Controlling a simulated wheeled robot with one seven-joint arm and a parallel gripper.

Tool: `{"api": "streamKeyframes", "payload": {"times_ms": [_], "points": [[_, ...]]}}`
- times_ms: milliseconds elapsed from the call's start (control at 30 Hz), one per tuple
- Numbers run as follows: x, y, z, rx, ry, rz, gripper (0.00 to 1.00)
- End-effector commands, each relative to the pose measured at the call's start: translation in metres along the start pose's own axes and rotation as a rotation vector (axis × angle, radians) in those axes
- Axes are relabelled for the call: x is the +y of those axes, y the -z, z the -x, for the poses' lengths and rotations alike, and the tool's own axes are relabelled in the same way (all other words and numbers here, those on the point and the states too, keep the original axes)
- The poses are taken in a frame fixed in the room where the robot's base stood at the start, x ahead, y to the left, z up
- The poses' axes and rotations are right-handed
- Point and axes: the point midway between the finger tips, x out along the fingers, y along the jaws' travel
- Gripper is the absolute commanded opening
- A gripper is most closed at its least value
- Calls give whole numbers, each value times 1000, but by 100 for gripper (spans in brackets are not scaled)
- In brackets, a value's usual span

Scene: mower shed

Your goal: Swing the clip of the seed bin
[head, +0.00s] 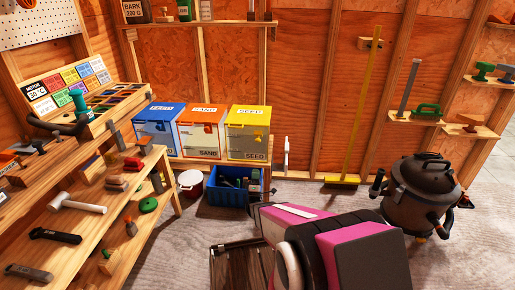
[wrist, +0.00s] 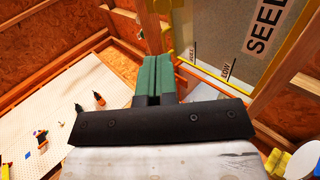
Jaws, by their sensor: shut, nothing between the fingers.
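The seed bin (head: 248,140) has a yellow lid and a grey front marked SEED. It stands at the right end of a row of three bins in the head view. A small yellow-orange clip (head: 258,138) shows on its front. In the wrist view, a grey panel (wrist: 235,45) marked SEED, with a LOW level mark, fills the upper right. My gripper (wrist: 154,60) has green fingers, shut and empty, pointing up the picture just left of that panel. I cannot tell whether they touch anything. The fingers cannot be made out in the head view.
An orange-lidded sand bin (head: 202,137) and a blue-lidded bin (head: 158,130) stand left of the seed bin. A blue crate (head: 228,194) and a white bucket (head: 191,183) sit below. A broom (head: 360,110) and a dark canister (head: 425,190) are right. A perforated white board (wrist: 75,125) shows in the wrist view.

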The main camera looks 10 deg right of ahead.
Motion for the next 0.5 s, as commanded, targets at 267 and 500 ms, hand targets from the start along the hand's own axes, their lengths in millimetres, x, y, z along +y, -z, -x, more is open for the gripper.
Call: {"api": "streamKeyframes", "payload": {"times_ms": [267,500], "points": [[1,0,1,-2,-6,4,0],[0,0,-8,-2,-6,3,0]]}}
